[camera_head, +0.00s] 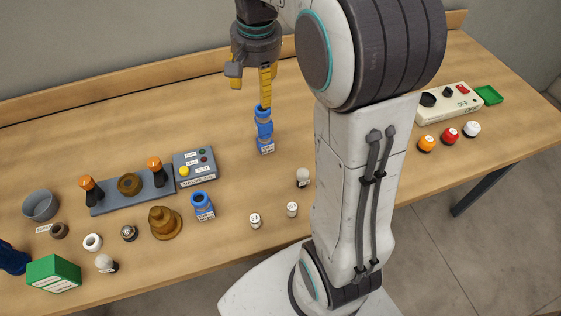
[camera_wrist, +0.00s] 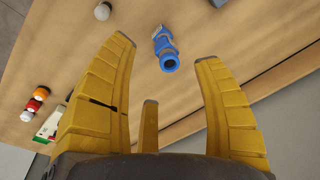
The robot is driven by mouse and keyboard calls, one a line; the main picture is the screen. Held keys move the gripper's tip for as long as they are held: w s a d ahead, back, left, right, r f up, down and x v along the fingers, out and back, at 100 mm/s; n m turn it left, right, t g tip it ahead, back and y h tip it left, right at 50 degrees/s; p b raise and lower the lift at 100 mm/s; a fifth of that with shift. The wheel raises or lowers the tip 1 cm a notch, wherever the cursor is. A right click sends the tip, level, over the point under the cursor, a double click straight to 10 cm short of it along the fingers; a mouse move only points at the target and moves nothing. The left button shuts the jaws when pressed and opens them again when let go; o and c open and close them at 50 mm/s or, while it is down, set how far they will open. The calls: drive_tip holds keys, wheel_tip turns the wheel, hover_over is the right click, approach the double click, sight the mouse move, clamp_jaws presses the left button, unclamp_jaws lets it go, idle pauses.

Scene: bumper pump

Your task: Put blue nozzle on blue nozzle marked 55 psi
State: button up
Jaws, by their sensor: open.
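A tall blue nozzle piece (camera_head: 264,130) stands upright on the table below my gripper, with a white label at its foot. It looks like two blue parts stacked, an upper one on a lower one. It also shows in the wrist view (camera_wrist: 166,50), beyond the fingers and apart from them. A shorter blue nozzle (camera_head: 202,203) with an open ring top and a white label stands to the left and nearer. The label print is too small to read. My gripper (camera_head: 265,104) is open and empty, its yellow fingers (camera_wrist: 163,65) pointing down at the tall piece's top.
A grey control box (camera_head: 194,165) and a tray with orange-topped bottles (camera_head: 133,192) stand left. Small white caps (camera_head: 292,209) lie nearer the front. A beige box (camera_head: 448,103) and coloured knobs (camera_head: 450,135) are at the right. The back table is clear.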

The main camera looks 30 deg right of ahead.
drive_tip(key=s+a+f+n+t, duration=0.1)
drive_tip(key=s+a+n, duration=0.1)
drive_tip(key=s, duration=0.7)
drive_tip(key=s+a+f+n+t, duration=0.1)
drive_tip(key=s+n, duration=0.4)
drive_tip(key=s, duration=0.5)
drive_tip(key=shift+a+f+n+t, duration=0.3)
drive_tip(key=shift+a+t, duration=0.2)
drive_tip(key=shift+a, duration=0.75)
